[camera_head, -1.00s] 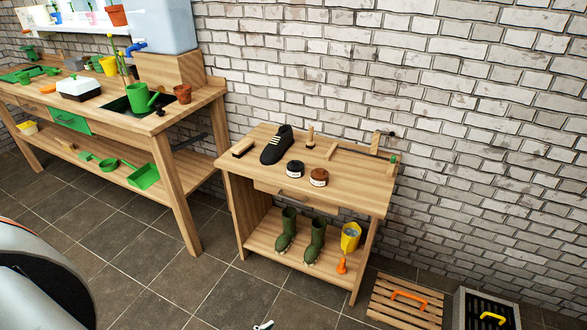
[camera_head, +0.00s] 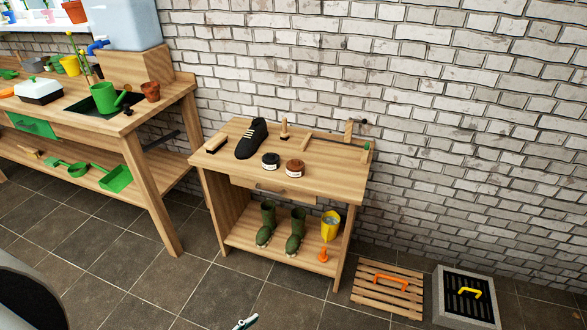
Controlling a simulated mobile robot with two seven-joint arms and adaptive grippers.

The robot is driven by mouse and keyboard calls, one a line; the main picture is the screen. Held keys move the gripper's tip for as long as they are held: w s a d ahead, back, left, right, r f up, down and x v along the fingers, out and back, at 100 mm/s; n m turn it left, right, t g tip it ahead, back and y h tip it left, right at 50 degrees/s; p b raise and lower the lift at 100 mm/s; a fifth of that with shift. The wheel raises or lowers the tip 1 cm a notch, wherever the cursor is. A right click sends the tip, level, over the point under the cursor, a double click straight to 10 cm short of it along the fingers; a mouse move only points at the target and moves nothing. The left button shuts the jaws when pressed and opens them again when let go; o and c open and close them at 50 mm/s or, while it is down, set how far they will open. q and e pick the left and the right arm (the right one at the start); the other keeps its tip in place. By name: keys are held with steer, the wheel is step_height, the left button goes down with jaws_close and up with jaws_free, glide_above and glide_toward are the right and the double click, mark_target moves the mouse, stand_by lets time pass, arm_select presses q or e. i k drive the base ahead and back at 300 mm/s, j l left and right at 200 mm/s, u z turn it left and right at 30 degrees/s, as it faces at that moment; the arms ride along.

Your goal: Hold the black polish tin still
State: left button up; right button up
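The black polish tin (camera_head: 270,161) stands on top of the small wooden bench (camera_head: 325,168), in front of the black shoe (camera_head: 252,139). A similar tin with a brown top (camera_head: 295,167) stands just right of it, with a narrow gap between them. The black tin looks upright, with a pale label on its side.
Brushes (camera_head: 216,142) and a wooden post lie or stand on the bench. Green boots (camera_head: 267,223) and a yellow pot (camera_head: 330,226) are on its lower shelf. A larger potting bench (camera_head: 150,124) stands left. A slatted board (camera_head: 388,289) and a grate (camera_head: 467,296) lie right.

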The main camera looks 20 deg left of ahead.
mark_target(268, 166)
steer(key=j+z, duration=0.65)
steer(key=z, duration=0.15)
steer(key=j+z, duration=0.1)
steer(key=j, duration=0.3)
steer(key=k+j, duration=0.15)
steer(key=j, duration=0.25)
steer(key=j+z, duration=0.15)
steer(key=j, duration=0.25)
steer(key=k+j, duration=0.15)
steer(key=j, duration=0.25)
steer(key=k+j+z, duration=0.15)
steer(key=j, duration=0.25)
steer(key=i, duration=0.05)
